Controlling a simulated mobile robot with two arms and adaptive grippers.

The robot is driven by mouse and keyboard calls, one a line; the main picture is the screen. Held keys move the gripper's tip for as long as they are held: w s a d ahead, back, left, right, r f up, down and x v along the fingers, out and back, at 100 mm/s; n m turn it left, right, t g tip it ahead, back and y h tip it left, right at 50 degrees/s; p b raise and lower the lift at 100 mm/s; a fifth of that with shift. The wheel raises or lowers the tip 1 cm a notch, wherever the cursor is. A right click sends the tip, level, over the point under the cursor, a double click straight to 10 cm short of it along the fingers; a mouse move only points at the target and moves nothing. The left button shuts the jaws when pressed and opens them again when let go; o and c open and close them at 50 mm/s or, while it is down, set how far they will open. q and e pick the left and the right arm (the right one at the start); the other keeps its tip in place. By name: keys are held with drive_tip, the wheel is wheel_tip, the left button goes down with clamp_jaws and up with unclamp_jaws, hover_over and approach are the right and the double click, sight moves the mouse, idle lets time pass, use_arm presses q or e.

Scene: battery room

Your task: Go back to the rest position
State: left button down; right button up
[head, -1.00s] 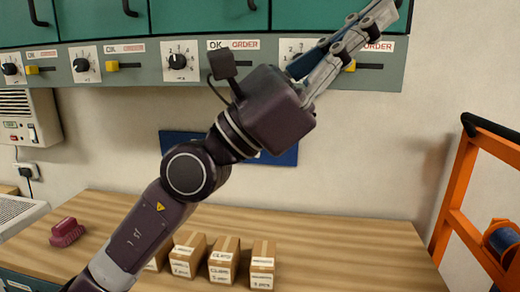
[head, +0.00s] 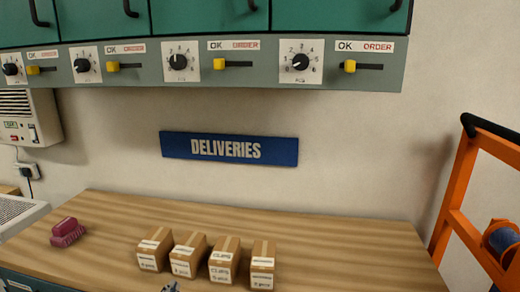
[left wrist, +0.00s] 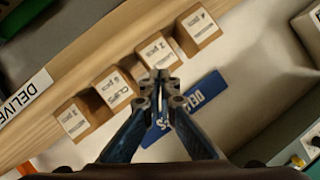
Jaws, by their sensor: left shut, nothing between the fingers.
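My left gripper (head: 170,287) shows only as a small tip at the bottom edge of the head view, in front of the bench and below the cardboard boxes. In the left wrist view its two blue-grey fingers (left wrist: 161,88) meet at the tips, shut and empty. Behind them in that view are the boxes (left wrist: 114,88) and the blue sign. My right gripper is not in view.
Several small labelled boxes (head: 187,255) stand in a row on the wooden bench (head: 345,262), with a dark pink brush-like item (head: 67,232) at left. A blue DELIVERIES sign (head: 229,148) is on the wall. Green cabinets (head: 185,15) hang above; an orange frame (head: 459,190) stands right.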

use_arm(q)
drive_tip(key=s+f+n+g+h, duration=0.15)
drive_tip(key=s+f+g, duration=0.35)
drive_tip(key=s+f, duration=0.65)
drive_tip(key=s+f+n+g+h, duration=0.1)
drive_tip(key=s+f+n+g, duration=0.3)
drive_tip(key=s+f, duration=0.8)
drive_tip(key=s+f+m+g, duration=0.1)
drive_tip(key=s+f, duration=0.2)
drive_tip(key=f, duration=0.9)
drive_tip(key=s+f+m+g, duration=0.1)
drive_tip(key=s+f+g, duration=0.15)
drive_tip(key=f, duration=0.95)
drive_tip(key=s+a+f, duration=0.3)
drive_tip(key=s+f, duration=1.2)
drive_tip(key=s, duration=0.2)
drive_tip(key=shift+a+f+y, duration=0.15)
drive_tip(key=shift+f+y, duration=0.05)
drive_tip(key=shift+y, duration=0.15)
